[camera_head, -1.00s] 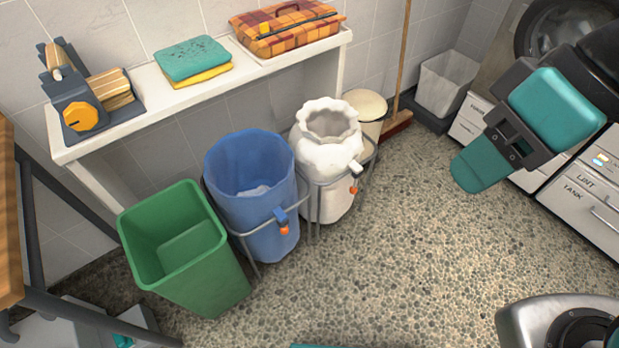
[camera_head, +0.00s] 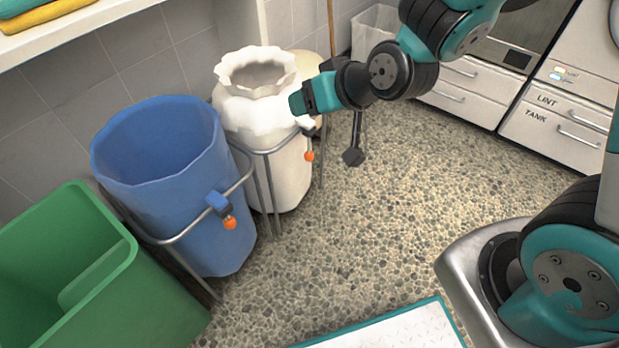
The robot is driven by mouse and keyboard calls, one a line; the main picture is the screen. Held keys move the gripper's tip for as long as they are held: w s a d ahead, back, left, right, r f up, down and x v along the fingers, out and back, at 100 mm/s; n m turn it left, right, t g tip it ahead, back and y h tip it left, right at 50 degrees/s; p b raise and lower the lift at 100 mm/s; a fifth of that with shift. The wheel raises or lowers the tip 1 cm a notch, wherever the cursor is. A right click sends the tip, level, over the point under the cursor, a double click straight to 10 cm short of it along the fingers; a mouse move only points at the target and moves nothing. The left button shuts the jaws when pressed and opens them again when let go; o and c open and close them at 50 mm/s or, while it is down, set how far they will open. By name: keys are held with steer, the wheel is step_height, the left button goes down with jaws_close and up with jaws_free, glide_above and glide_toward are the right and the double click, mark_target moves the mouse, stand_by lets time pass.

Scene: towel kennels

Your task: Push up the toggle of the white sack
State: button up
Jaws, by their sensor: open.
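The white sack (camera_head: 283,165) stands upright in a grey metal ring stand, its gathered mouth open at the top. Its toggle (camera_head: 309,156), an orange knob below a dark clip, sits on the front right of the ring. My gripper (camera_head: 298,103) reaches in from the upper right. In the picture it overlaps the right side of the sack's neck, just above the toggle. The gripper is open and seems empty. Its fingers are seen from the side, and I cannot tell whether they touch the sack.
A blue sack (camera_head: 165,150) with a similar orange toggle (camera_head: 229,222) stands left of the white one. A green bin (camera_head: 150,290) is at lower left. A cream bin (camera_head: 305,65) stands behind the white sack. Drawers (camera_head: 555,130) line the right. The speckled floor between is open.

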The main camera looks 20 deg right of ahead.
steer(key=w+d+f+m+t+h+b, duration=0.1)
steer(key=w+d+f+t+b, duration=0.1)
steer(key=f+b, duration=0.7)
steer(key=w+d+f+t+h+b, duration=0.1)
steer(key=w+d+f+t+b, duration=0.3)
steer(key=f, duration=0.9)
steer(key=t+b, duration=0.3)
steer(key=b, duration=1.7)
glide_toward(311, 159)
steer(key=w+b, duration=0.2)
steer(key=w, duration=0.1)
steer(key=w+b, duration=0.1)
steer(key=w, duration=0.1)
steer(key=shift+w+a+f, duration=0.1)
steer(key=shift+a+f, duration=0.05)
steer(key=shift+a, duration=0.25)
steer(key=w+p, duration=0.2)
steer(key=p, duration=0.1)
steer(key=w+r+p, duration=0.1)
steer(key=p, duration=0.1)
steer(key=shift+w+a+r, duration=0.1)
steer(key=shift+w+a, duration=0.25)
steer(key=shift+w, duration=0.05)
steer(key=w+p, duration=0.1)
steer(key=p, duration=0.1)
steer(key=w+p, duration=0.1)
steer(key=p, duration=0.1)
steer(key=shift+w+a+f, duration=0.1)
steer(key=shift+a+f, duration=0.05)
steer(key=shift+f, duration=0.15)
